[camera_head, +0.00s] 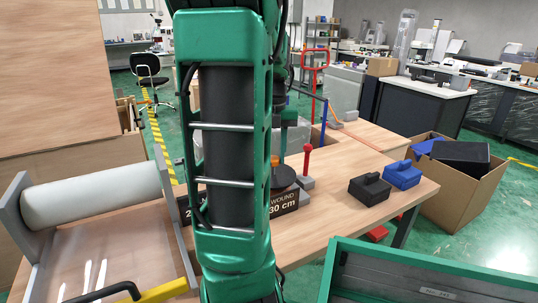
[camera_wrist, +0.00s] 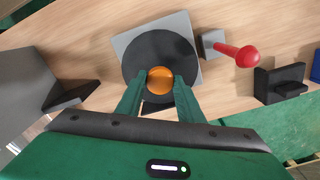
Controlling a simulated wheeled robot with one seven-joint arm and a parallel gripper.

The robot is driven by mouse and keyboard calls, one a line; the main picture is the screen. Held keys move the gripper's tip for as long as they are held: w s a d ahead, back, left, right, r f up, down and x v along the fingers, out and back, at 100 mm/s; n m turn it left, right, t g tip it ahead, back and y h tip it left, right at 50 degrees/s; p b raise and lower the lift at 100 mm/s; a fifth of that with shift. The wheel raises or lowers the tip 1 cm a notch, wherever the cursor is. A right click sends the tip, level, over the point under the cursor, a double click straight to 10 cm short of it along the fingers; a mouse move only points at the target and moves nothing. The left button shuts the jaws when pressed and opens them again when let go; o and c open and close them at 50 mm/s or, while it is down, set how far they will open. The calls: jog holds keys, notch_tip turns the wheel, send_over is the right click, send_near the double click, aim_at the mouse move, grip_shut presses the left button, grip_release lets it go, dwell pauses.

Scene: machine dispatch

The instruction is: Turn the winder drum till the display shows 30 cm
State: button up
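The winder drum (camera_wrist: 135,62) is a dark round disc on a grey square base (camera_wrist: 182,28), with an orange knob (camera_wrist: 160,80) on top. In the wrist view my gripper (camera_wrist: 160,82) has one finger on each side of the knob and looks shut on it. In the head view the dark drum (camera_head: 283,178) shows beside my arm, which hides part of it and my fingertips. The black display (camera_head: 284,202) stands in front of the drum and reads "WOUND 30 cm" at its right end. Its middle is hidden behind my arm; a "2" shows at its left end.
A red-knobbed lever (camera_head: 307,158) stands on a small grey block right of the drum. A black block (camera_head: 369,189) and a blue block (camera_head: 402,175) sit farther right on the table. A white roll (camera_head: 90,195) lies in a holder at left. A cardboard box (camera_head: 452,203) stands at right.

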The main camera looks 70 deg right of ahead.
jog(key=o, duration=0.4)
jog(key=shift+r, duration=0.15)
notch_tip(320, 180, up, 11)
jog(key=shift+a+f, duration=0.1)
jog(key=shift+f, duration=0.1)
dwell(0.7)
